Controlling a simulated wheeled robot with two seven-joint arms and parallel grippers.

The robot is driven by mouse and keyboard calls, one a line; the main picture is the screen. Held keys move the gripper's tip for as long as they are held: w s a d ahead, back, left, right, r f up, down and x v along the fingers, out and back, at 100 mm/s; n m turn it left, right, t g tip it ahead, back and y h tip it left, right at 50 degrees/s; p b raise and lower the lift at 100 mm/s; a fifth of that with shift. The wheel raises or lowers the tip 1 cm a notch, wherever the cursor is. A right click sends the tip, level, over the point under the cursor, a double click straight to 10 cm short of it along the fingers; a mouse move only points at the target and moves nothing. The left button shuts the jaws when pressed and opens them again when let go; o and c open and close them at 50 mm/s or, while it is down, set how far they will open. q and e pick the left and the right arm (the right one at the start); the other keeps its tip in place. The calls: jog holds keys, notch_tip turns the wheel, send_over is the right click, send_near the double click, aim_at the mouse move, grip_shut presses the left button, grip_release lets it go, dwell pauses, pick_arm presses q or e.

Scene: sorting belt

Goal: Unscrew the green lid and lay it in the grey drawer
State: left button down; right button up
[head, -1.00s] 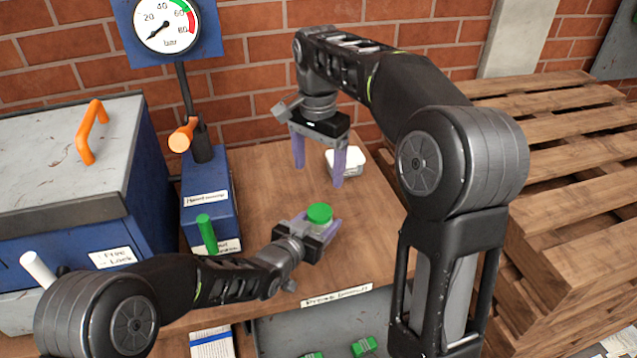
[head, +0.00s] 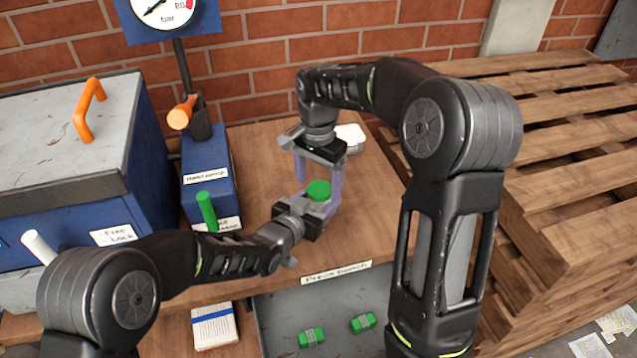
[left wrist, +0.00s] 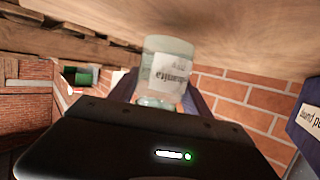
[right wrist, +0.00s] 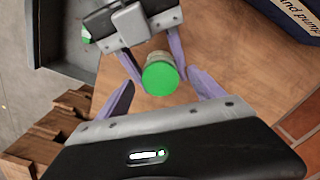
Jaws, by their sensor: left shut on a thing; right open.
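A clear jar (left wrist: 168,65) with a white label stands between the fingers of my left gripper (head: 322,206), which is shut on it. The jar's green lid (head: 319,190) is on top and shows from above in the right wrist view (right wrist: 160,78). My right gripper (right wrist: 161,92) is open and points down, its purple fingers on either side of the lid with gaps visible. The grey drawer (head: 278,312) is open below the table's front edge. Whether the jar touches the table is hard to tell.
Two green items (head: 311,338) (head: 363,322) lie in the drawer, with free floor around them. A white container (head: 350,139) stands behind my right gripper. A blue pump unit (head: 205,180) with a green handle (head: 206,211) stands left. Wooden pallets (head: 565,150) are on the right.

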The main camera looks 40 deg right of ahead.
jog(key=shift+f, duration=0.4)
grip_shut()
dwell(1.1)
